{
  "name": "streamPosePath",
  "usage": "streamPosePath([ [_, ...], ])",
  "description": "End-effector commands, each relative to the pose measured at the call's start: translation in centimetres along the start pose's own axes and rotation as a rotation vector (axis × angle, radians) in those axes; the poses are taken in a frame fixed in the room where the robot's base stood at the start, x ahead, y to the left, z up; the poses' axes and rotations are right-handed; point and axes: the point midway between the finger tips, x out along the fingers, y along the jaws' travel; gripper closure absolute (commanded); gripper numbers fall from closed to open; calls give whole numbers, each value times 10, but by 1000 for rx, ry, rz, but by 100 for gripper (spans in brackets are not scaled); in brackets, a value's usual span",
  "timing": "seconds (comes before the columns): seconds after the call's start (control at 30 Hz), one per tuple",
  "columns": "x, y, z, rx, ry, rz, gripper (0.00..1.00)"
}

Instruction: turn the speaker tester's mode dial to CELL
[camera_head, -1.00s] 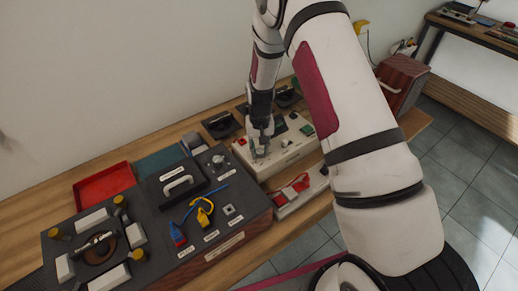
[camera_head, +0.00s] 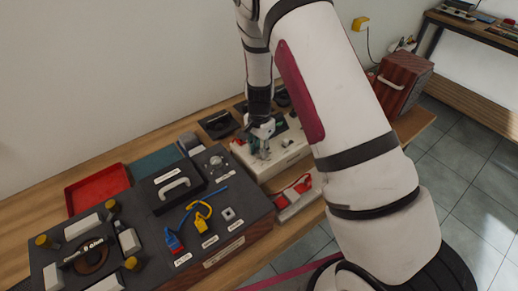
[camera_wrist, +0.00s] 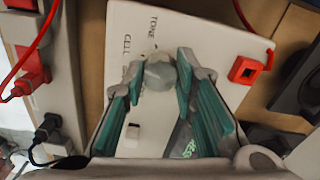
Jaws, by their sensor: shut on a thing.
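The speaker tester (camera_head: 285,157) is a cream box on the bench, seen in the head view. Its panel also fills the middle of the wrist view (camera_wrist: 210,40). The mode dial (camera_wrist: 160,73) is a round grey knob on this panel. The labels TONE and CELL show above and left of it. My gripper (camera_wrist: 160,76) has its two teal-padded fingers closed on the dial, one on each side. In the head view my gripper (camera_head: 263,148) reaches down onto the tester's left part. The fingers partly cover the dial, and I cannot tell where it points.
A red socket (camera_wrist: 243,70) with a cable sits on the panel. A power strip (camera_head: 297,197) with red plugs lies in front of the tester. A large dark test panel (camera_head: 155,225) stands to the left, with a red tray (camera_head: 97,190) behind it.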

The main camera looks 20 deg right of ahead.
Motion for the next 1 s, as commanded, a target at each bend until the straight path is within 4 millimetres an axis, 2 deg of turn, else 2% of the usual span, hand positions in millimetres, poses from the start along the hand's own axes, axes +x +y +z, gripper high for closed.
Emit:
streamPosePath([
  [0.3,0,-1,1,106,-1,0,100],
  [0.8,0,-1,1,125,-1,-1,100],
  [0.83,0,-1,1,125,-1,-1,72],
  [0.9,0,-1,1,125,-1,-1,56],
  [1.0,0,-1,1,125,-1,-1,54],
])
